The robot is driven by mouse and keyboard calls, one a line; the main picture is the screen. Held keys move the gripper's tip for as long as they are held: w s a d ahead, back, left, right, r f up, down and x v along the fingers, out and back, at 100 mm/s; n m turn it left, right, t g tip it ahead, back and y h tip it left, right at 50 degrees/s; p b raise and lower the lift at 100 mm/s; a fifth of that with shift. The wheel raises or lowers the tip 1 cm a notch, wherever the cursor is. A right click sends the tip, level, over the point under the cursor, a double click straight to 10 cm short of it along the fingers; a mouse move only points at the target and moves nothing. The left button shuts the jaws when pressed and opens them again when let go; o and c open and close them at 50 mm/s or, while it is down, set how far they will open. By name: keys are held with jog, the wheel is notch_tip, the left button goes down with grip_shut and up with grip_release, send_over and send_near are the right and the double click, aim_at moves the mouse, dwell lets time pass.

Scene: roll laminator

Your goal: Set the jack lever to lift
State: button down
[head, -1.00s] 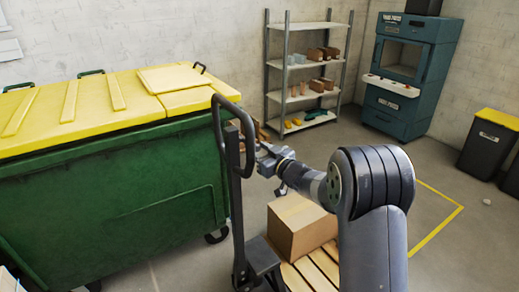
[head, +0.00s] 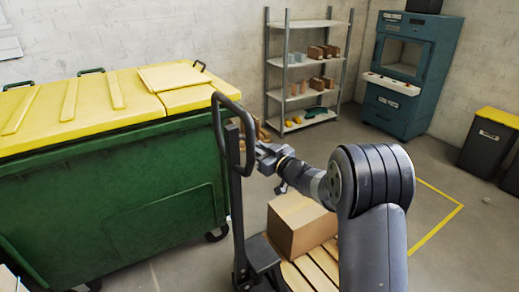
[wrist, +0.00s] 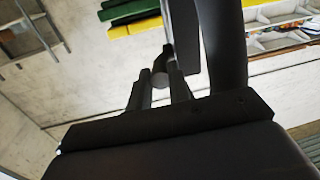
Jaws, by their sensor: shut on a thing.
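The pallet jack's dark loop handle (head: 230,125) stands upright in the middle of the head view, on a dark mast (head: 238,215). In the wrist view the handle's black bar (wrist: 222,45) runs down the right of the fingers. My gripper (head: 258,157) is right beside the handle's right side. In the wrist view my gripper's two fingers (wrist: 162,90) are shut on a small grey rounded piece, which looks like the jack lever (wrist: 160,75). A thin grey rod shows above it. The head view does not show the lever clearly.
A green bin with a yellow lid (head: 120,95) stands close on the left. A cardboard box (head: 300,222) sits on a wooden pallet (head: 318,268) below my arm. A shelf (head: 305,65) and a teal machine (head: 405,70) stand at the back. Floor is free on the right.

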jog(key=shift+f, duration=0.1)
jog(key=shift+f+b, duration=0.25)
jog(key=shift+b, duration=0.5)
jog(key=f+t+y+b, duration=0.1)
jog(key=b, duration=0.3)
jog(key=t+y+b, duration=0.1)
jog(key=b, duration=0.4)
jog(key=f+y+b, duration=0.1)
jog(key=b, duration=0.3)
jog(key=shift+w+a+f+n+t+b, duration=0.25)
jog(key=shift+w+f+n+t+b, duration=0.05)
jog(key=shift+f+n+t, duration=0.1)
jog(key=shift+r, duration=0.2)
